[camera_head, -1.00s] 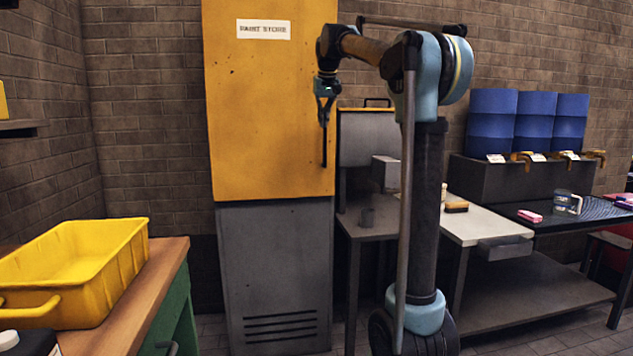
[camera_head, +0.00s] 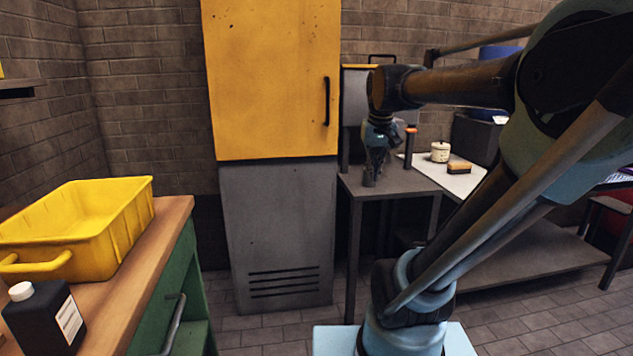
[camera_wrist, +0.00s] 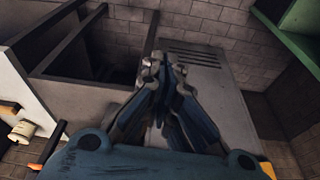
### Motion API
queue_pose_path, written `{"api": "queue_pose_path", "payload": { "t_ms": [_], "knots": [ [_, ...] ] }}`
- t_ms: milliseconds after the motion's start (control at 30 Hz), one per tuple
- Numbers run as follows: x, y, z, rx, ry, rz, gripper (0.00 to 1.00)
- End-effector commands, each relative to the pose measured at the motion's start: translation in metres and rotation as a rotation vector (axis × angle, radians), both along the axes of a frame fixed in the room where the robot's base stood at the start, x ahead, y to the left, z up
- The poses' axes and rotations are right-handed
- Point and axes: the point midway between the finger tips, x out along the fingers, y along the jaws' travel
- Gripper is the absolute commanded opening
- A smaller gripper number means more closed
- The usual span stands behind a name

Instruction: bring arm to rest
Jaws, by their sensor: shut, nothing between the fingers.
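My gripper (camera_head: 374,170) hangs pointing down from my bent arm, in front of the dark grey table (camera_head: 391,190) in the head view. In the wrist view my gripper (camera_wrist: 163,62) has its fingertips together with nothing between them. Behind the fingertips there are the grey lower panel of the cabinet, the wall and the table frame. My arm fills the right side of the head view and hides much of what stands there.
A yellow-and-grey cabinet (camera_head: 272,85) stands left of the gripper. A wooden-topped green bench (camera_head: 137,285) at the left bears a yellow crate (camera_head: 105,240) and a black bottle (camera_head: 45,320). A white jar (camera_head: 440,152) and a brush-like block (camera_head: 459,167) sit on a pale top. Floor shows between bench and table.

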Motion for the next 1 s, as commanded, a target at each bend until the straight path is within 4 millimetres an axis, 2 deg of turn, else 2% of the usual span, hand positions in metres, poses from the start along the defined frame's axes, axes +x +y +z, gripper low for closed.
{"api": "queue_pose_path", "payload": {
  "t_ms": [33,300,400,500,600,700,1000],
  "knots": [
    [-0.017,-0.005,-0.02,0.0,0.005,-0.008,0.0],
    [-0.097,-0.021,-0.12,-0.002,0.034,-0.037,0.0],
    [-0.121,-0.024,-0.153,-0.002,0.043,-0.047,0.0],
    [-0.139,-0.026,-0.178,-0.002,0.051,-0.053,0.0],
    [-0.149,-0.027,-0.193,-0.002,0.055,-0.058,0.0],
    [-0.154,-0.028,-0.199,-0.002,0.057,-0.06,0.0],
    [-0.154,-0.028,-0.199,-0.002,0.057,-0.06,0.0]
  ]
}}
